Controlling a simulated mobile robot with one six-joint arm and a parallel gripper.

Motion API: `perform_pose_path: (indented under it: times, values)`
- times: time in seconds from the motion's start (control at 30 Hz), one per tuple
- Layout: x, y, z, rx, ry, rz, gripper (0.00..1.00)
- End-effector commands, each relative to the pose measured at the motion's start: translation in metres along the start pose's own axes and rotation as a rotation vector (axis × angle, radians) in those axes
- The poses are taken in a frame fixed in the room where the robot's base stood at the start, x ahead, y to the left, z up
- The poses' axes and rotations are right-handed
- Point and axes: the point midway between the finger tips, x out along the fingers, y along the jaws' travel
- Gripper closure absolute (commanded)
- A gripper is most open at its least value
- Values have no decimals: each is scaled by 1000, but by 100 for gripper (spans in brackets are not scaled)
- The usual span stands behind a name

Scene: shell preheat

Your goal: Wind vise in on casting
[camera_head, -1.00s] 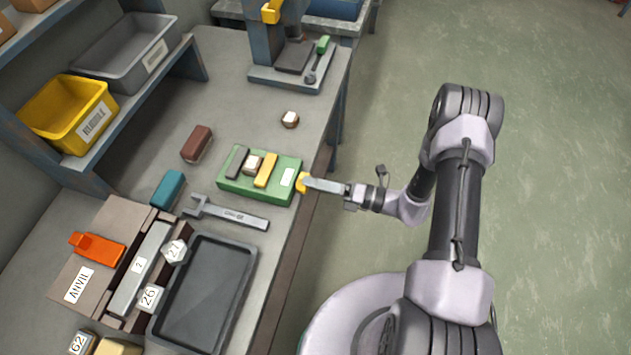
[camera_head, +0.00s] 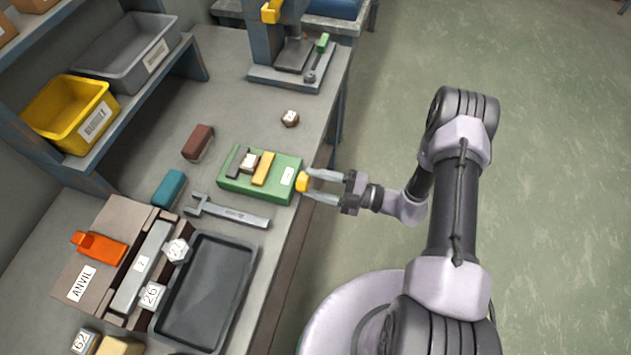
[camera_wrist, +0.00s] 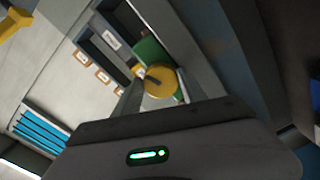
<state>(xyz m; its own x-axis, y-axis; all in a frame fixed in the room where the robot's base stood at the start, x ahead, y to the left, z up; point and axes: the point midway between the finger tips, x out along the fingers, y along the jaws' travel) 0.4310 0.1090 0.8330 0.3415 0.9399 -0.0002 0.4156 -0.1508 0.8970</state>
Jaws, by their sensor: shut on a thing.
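The green vise (camera_head: 228,186) lies on the bench near its front edge, with a dark jaw (camera_head: 234,160) on the left and a yellow jaw (camera_head: 264,168) on the right. The small pale casting (camera_head: 249,162) sits between the jaws, close to both; I cannot tell if each touches it. The round yellow handle (camera_head: 302,182) is at the vise's front end. My gripper (camera_head: 306,184) is shut on this handle, one finger on each side. The wrist view shows the handle (camera_wrist: 160,82) between the fingers, with part of the green vise (camera_wrist: 150,50) behind.
A press (camera_head: 275,75) stands at the back. The floor on the right is clear.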

Motion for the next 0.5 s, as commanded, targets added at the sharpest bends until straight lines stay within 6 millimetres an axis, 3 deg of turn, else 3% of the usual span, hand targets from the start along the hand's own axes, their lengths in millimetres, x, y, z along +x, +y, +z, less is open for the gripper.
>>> perform_pose_path:
  times: [0.5]
  values:
    - [0, -2, 0, 179, 0, -1, 91]
